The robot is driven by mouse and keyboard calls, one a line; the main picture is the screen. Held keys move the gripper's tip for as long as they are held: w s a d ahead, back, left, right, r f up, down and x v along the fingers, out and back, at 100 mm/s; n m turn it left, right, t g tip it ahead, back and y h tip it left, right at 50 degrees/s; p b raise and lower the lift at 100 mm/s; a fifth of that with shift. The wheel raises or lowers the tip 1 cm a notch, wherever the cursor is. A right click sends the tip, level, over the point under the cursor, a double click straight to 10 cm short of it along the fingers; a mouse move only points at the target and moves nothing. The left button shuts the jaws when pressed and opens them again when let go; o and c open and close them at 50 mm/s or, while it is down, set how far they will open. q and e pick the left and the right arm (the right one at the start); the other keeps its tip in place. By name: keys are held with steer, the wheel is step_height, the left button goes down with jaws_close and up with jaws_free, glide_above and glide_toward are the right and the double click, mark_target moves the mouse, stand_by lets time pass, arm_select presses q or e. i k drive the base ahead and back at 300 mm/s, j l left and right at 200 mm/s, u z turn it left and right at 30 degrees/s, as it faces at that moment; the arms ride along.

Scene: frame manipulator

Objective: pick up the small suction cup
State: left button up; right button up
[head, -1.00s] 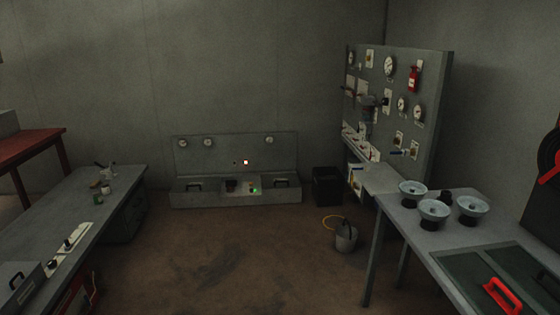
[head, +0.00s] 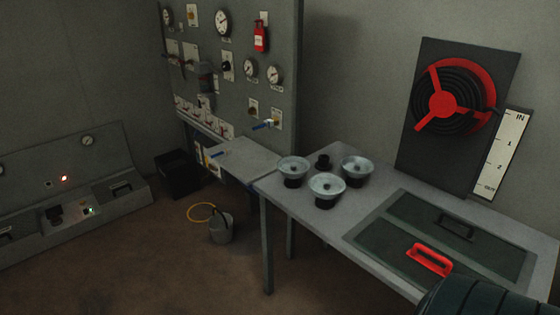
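Three pale, dish-topped cups with dark bases stand on the grey table (head: 345,222) at the right: a left one (head: 293,165), a front one (head: 327,186) and a right one (head: 357,168). They look like suction cups of similar size. A smaller black piece (head: 323,161) stands between and behind them. I cannot tell for sure which of these is the small suction cup. All are free of any gripper. Neither of my grippers is in view.
Dark panels with a red handle (head: 428,260) and a black handle (head: 456,227) cover the table's right part. A gauge board (head: 235,85) stands behind. A bucket (head: 221,228) and a black box (head: 178,175) are on the floor. Open floor lies left of the table.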

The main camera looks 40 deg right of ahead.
mark_target(292, 167)
steer(key=i+j+z, duration=0.15)
steer(key=i+z, duration=0.35)
steer(key=i+j+z, duration=0.35)
steer(key=i+z, duration=0.15)
steer(key=i+j+z, duration=0.8)
steer(key=j+z, duration=0.2)
steer(key=j, duration=0.2)
steer(key=i+j+z, duration=0.15)
steer(key=j+z, duration=0.3)
steer(key=j, duration=0.3)
